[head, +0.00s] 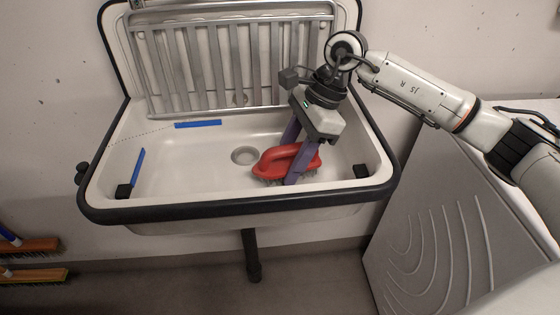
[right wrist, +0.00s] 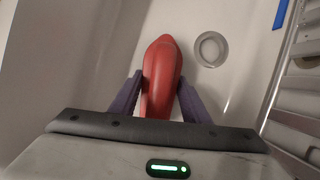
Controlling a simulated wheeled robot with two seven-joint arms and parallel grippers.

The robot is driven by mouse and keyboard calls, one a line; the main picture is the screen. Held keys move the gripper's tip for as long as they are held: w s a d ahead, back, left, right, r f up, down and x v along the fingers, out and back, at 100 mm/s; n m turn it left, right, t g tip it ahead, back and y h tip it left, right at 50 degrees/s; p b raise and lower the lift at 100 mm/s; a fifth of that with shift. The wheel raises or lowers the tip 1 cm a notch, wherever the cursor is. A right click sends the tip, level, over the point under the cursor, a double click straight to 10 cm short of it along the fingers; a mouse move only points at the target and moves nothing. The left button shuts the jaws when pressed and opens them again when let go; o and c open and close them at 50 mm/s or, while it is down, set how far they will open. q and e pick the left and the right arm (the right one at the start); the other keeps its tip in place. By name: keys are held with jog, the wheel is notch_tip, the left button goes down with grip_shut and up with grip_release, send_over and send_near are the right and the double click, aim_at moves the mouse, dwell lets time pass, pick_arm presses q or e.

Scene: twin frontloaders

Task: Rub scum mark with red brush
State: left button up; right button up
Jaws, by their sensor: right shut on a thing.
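The red brush (head: 272,165) is inside the white sink, bristles down, close to the basin floor just right of the drain. My right gripper (head: 297,168) is shut on its handle, with a purple finger on each side. In the right wrist view the red brush (right wrist: 162,75) lies between the two fingers of my right gripper (right wrist: 162,95). I cannot tell if the bristles press on the basin. No scum mark shows clearly; the brush and gripper hide part of the floor. My left gripper is not in view.
The sink (head: 185,165) has a dark rim, a drain (head: 244,156) and a raised metal rack (head: 205,70) at its back. Blue strips (head: 198,124) lie inside it. A grey panelled unit (head: 450,225) stands at right. Brooms (head: 30,246) are at lower left.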

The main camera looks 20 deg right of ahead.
aim_at(320, 159)
jog(key=shift+s+d+f+b, duration=0.15)
jog(key=shift+s+d+b, duration=0.05)
jog(key=shift+d, duration=0.5)
jog(key=shift+s+d+f+b, duration=0.15)
jog(key=shift+s+d+b, duration=0.1)
jog(key=shift+d, duration=0.4)
jog(key=shift+s+d+f+b, duration=0.15)
jog(key=shift+s+d, duration=0.05)
jog(key=shift+d, duration=0.5)
jog(key=shift+s+d+r, duration=0.1)
jog(key=shift+s+d, duration=0.1)
jog(key=shift+d, duration=0.85)
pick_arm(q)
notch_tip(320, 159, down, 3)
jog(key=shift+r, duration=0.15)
pick_arm(e)
jog(key=shift+d, duration=0.15)
notch_tip(320, 159, up, 6)
jog(key=p, duration=0.4)
jog(key=shift+d+r, duration=0.1)
jog(key=shift+r, duration=0.05)
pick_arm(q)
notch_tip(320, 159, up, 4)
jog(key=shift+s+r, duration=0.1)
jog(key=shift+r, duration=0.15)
pick_arm(e)
jog(key=shift+a+r, duration=0.1)
jog(key=shift+a, duration=0.1)
